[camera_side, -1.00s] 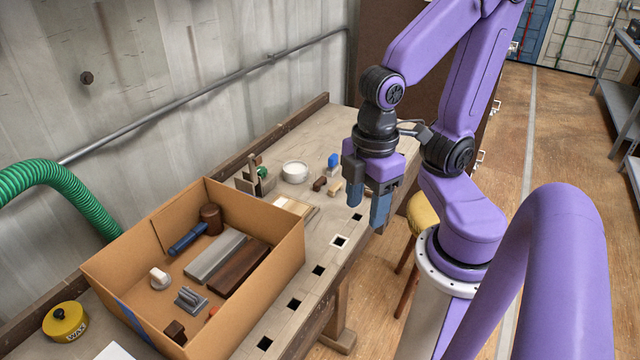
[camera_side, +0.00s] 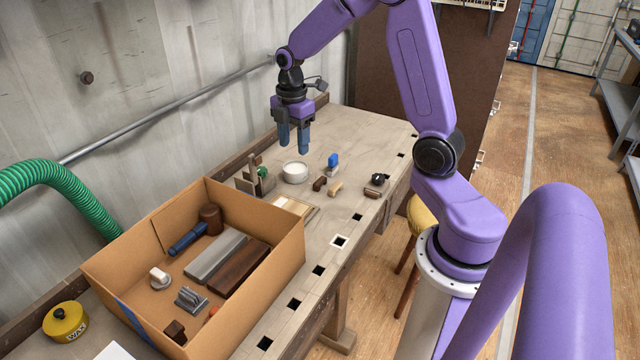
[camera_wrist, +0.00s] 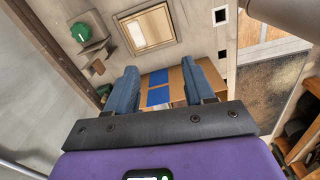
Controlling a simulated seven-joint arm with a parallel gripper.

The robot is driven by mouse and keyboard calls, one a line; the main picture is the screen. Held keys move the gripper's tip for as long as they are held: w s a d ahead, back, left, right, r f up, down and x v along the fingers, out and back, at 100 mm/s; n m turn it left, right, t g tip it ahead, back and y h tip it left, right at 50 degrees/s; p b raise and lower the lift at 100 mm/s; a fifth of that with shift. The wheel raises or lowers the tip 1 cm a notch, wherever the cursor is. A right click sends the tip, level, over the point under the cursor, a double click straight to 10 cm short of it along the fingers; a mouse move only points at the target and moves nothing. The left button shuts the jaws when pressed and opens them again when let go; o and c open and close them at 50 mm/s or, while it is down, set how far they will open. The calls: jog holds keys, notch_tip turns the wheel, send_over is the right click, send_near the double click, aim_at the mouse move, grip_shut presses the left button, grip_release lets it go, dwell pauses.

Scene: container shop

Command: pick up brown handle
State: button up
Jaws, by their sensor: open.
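Small brown pieces lie on the bench in the side view: a dark brown one (camera_side: 319,184), a tan one (camera_side: 335,188) and another brown one (camera_side: 372,192) near the front edge. I cannot tell for sure which is the brown handle. My gripper (camera_side: 294,147) hangs open and empty above the back of the bench, behind the white bowl (camera_side: 295,172) and apart from these pieces. In the wrist view its two blue fingers (camera_wrist: 159,72) stand apart with nothing between them.
A cardboard box (camera_side: 277,254) holds a mallet (camera_side: 210,218), a blue tool (camera_side: 187,239) and boards. A blue-topped item (camera_side: 333,160) and a green item (camera_side: 262,172) stand on the bench. A yellow tin (camera_side: 65,322) stands left of the box. The bench's far end is clear.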

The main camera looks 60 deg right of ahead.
jog(key=n, duration=0.1)
send_over(317, 183)
notch_tip(317, 183, down, 3)
jog(key=f, duration=1.1)
jog(key=shift+s+d+f, duration=0.1)
jog(key=shift+d+f, duration=0.1)
jog(key=shift+f, duration=0.15)
jog(key=shift+a+f, duration=0.1)
jog(key=shift+f, duration=3.05)
grip_shut()
